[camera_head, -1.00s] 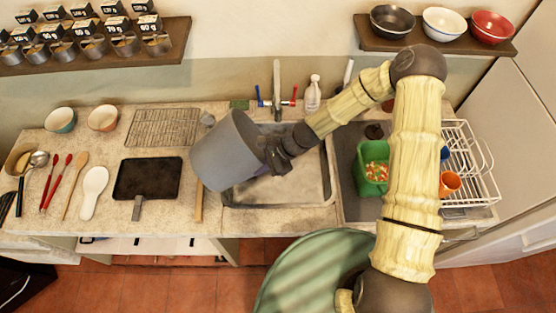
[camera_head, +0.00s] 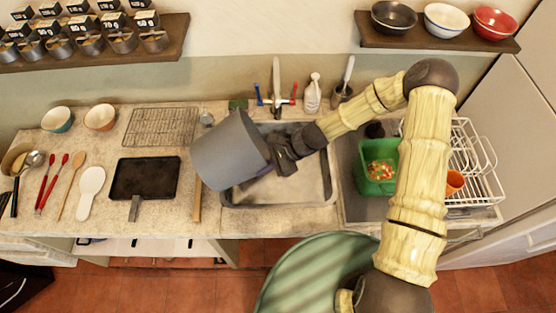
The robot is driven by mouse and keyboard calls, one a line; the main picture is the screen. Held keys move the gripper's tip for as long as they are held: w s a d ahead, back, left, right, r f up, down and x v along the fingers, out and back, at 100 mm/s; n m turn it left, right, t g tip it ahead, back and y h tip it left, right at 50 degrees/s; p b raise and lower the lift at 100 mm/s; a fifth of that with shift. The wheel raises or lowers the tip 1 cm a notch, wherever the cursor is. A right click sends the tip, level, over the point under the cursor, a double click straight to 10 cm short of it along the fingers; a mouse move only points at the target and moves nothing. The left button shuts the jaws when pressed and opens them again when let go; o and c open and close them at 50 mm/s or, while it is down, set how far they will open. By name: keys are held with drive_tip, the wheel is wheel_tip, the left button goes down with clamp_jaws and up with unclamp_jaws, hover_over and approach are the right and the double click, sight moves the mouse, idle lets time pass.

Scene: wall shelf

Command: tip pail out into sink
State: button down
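The grey pail (camera_head: 227,150) is tilted over the left part of the sink (camera_head: 318,192) and the counter beside it. Its mouth is turned away, so its inside is hidden. My gripper (camera_head: 277,160) is at the pail's right side and appears shut on it; the fingertips are partly hidden. The visible sink floor looks empty, and no stream from the pail can be seen.
A green bin (camera_head: 377,167) with colourful bits and a white dish rack (camera_head: 472,165) are at right. A black pan (camera_head: 146,178) lies left.

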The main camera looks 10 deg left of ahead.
drive_tip(key=shift+f, duration=0.2)
drive_tip(key=shift+w+d+b, duration=0.1)
drive_tip(key=shift+w+b, duration=0.05)
drive_tip(key=shift+b, duration=0.2)
drive_tip(key=shift+w+d+f+g+y+b, duration=0.3)
drive_tip(key=shift+w+d+f+y+b, duration=0.1)
drive_tip(key=shift+d+f+y+b, duration=0.15)
drive_tip(key=shift+w+d+f+y+b, duration=0.45)
drive_tip(key=shift+d+f+b, duration=0.2)
drive_tip(key=shift+b, duration=0.25)
idle(1.0)
